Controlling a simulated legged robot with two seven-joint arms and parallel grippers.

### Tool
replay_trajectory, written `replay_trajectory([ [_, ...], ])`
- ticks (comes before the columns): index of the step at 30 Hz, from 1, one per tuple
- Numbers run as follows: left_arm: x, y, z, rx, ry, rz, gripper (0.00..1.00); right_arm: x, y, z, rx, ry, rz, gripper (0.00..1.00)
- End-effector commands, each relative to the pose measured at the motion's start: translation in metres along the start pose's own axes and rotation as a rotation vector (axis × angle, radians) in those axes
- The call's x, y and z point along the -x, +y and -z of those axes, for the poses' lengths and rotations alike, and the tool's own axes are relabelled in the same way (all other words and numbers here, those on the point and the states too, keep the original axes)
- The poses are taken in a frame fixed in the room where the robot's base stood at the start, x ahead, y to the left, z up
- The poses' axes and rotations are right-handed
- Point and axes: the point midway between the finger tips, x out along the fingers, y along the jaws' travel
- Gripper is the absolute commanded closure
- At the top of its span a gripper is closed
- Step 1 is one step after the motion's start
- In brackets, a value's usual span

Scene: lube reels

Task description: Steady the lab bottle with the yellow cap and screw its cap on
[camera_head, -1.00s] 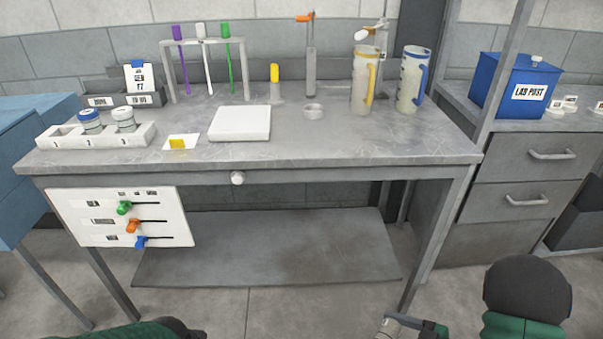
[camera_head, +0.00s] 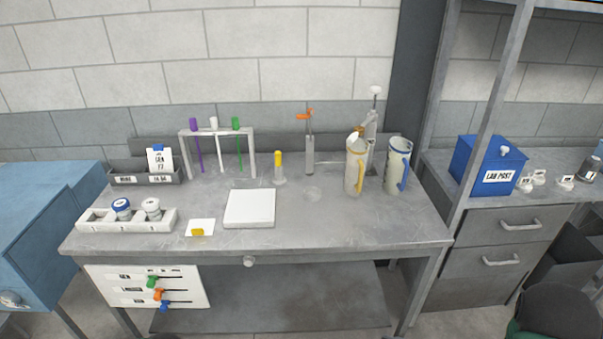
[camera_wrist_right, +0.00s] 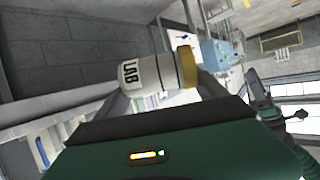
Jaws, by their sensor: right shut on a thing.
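The lab bottle (camera_wrist_right: 150,75) is white with a black LAB label and lies across the right wrist view, tilted. Its yellow cap (camera_wrist_right: 187,67) sits at the right end of the bottle; how tightly it is seated I cannot tell. My right gripper (camera_wrist_right: 160,82) is shut on the bottle; its fingers are partly hidden behind its dark and green housing. The bottle in my right gripper does not show there either.
The grey bench (camera_head: 330,225) holds a white pad (camera_head: 250,208), a tube rack (camera_head: 218,150), a small yellow-topped tube (camera_head: 279,168), two jugs, and a white tray (camera_head: 100,222) with two capped jars. A blue LAB POST box (camera_head: 488,165) stands right. The bench's front right is clear.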

Motion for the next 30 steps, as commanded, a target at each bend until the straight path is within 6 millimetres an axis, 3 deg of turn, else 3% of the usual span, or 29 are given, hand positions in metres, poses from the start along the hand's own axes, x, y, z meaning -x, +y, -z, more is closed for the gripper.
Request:
replay_trajectory([
  [10, -0.001, 0.0, 0.0, 0.0, 0.0, 0.0, 0.03, -0.001, 0.0, -0.001, 0.002, 0.0, 0.003, 0.91],
  [14, -0.001, 0.0, 0.0, 0.0, 0.0, 0.0, 0.03, -0.011, -0.005, 0.002, 0.022, -0.002, 0.051, 0.91],
  [24, -0.001, 0.0, 0.0, 0.0, 0.0, 0.0, 0.03, -0.091, -0.051, 0.02, 0.184, -0.022, 0.437, 0.91],
  [30, -0.001, 0.0, 0.0, 0.0, 0.0, 0.0, 0.03, -0.125, -0.071, 0.028, 0.252, -0.031, 0.605, 0.91],
])
